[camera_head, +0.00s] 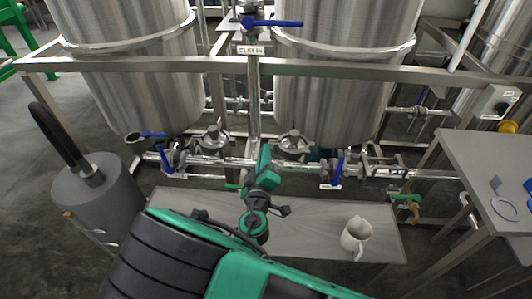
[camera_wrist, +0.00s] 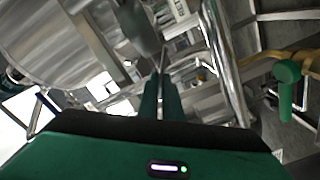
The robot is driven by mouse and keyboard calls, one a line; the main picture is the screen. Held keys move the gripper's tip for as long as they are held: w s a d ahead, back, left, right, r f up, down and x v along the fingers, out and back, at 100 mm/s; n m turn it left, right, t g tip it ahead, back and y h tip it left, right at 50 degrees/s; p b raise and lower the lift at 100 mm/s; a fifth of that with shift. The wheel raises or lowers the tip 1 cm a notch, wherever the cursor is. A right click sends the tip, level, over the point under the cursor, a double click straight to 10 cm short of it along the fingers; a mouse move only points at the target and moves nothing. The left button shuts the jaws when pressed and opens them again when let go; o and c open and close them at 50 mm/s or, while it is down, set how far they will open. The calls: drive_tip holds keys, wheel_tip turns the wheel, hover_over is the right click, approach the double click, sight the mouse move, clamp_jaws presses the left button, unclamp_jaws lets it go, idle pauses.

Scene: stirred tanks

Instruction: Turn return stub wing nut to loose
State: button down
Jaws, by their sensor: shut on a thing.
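My gripper (camera_wrist: 161,82) shows in the wrist view with its two green fingers close together. A thin light metal piece (camera_wrist: 163,60) stands between the fingertips, and I take it for the return stub wing nut. Most of it is hidden by the fingers, so its turned angle cannot be told. In the head view my gripper (camera_head: 265,153) is at the horizontal steel pipe run (camera_head: 215,162) in front of the tanks. My own wrist hides the wing nut there.
Two steel tanks (camera_head: 130,70) stand behind the pipes. Blue-handled valves (camera_head: 164,160) sit on both sides of my gripper. A white jug (camera_head: 355,236) stands on the low grey bench (camera_head: 315,222). A grey table (camera_head: 485,160) is at the right and a grey cylinder (camera_head: 105,205) at the left.

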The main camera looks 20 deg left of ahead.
drive_tip(key=shift+a+f+n, duration=0.1)
drive_tip(key=shift+f+n, duration=0.15)
drive_tip(key=shift+n, duration=0.9)
drive_tip(key=shift+a+f+n, duration=0.1)
drive_tip(key=shift+f+n, duration=0.1)
drive_tip(key=shift+n, duration=0.9)
drive_tip(key=shift+a+f+n, duration=0.1)
drive_tip(key=shift+f+n, duration=0.15)
drive_tip(key=shift+n, duration=0.9)
drive_tip(key=shift+s, duration=0.1)
drive_tip(key=c, duration=2.2)
unclamp_jaws()
drive_tip(key=v, duration=1)
drive_tip(key=shift+s+d, duration=0.2)
drive_tip(key=shift+s, duration=0.1)
drive_tip(key=shift+w, duration=0.1)
